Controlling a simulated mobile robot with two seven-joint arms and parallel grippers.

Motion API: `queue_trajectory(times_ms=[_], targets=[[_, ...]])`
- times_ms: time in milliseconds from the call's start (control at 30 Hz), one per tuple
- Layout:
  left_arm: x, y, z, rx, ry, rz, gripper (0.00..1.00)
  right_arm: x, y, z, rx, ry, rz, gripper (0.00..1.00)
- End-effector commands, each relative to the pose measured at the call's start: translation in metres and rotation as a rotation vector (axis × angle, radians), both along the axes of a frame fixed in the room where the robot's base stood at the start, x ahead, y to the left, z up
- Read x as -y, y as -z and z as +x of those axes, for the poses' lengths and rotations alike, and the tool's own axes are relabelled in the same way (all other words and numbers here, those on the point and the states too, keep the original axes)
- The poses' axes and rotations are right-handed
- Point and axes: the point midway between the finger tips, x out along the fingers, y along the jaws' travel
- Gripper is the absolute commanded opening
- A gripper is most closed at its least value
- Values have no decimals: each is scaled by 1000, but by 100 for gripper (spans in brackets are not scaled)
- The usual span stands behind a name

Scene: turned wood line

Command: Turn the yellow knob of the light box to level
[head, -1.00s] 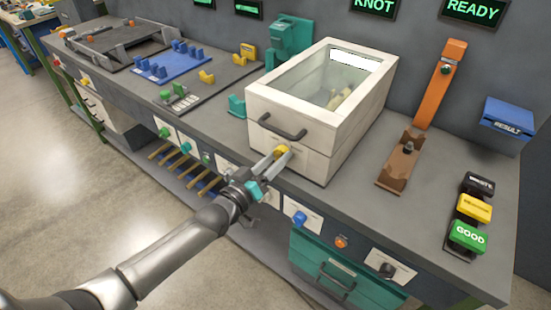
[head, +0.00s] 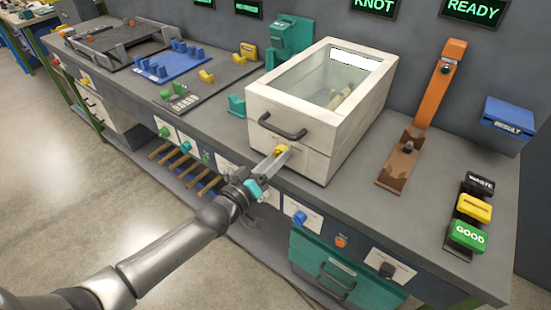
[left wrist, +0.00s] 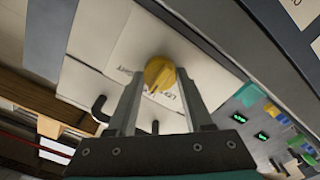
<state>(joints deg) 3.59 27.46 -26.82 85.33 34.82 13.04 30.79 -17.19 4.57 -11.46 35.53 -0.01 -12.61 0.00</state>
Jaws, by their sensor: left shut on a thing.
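The light box (head: 330,125) is a white case with a glass top and a dark handle (head: 282,127) on its front. Its yellow knob (head: 281,149) sits low on the front face, below the handle. My left gripper (head: 278,154) reaches the knob from the front and is shut on it. In the left wrist view the knob (left wrist: 159,73) sits between the two fingertips (left wrist: 158,82), with a dark pointer line on its face. Printed lettering beside it is partly covered, so I cannot tell which mark it points to. My right gripper is out of view.
An orange stand (head: 440,85) with a brown base is right of the box. Waste, yellow and good buttons (head: 468,237) line the bench's right end. A blue knob (head: 299,217) and teal drawer (head: 330,265) lie below. A blue rack (head: 168,66) is further left.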

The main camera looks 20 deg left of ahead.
Motion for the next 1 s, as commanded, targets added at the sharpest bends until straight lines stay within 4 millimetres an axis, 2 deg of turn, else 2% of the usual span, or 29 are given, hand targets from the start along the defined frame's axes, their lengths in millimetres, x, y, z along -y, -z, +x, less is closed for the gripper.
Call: queue_trajectory(times_ms=[67,100,333,667,833,1000], targets=[[0,0,0,0,0,1,0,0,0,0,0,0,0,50],[0,0,0,0,0,1,56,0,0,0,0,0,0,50],[0,0,0,0,0,1,81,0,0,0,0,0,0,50],[-1,0,-3,-1,0,1,81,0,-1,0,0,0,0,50],[-7,0,-19,-3,0,2,81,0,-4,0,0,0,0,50],[-16,0,-46,-3,1,3,81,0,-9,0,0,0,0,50]])
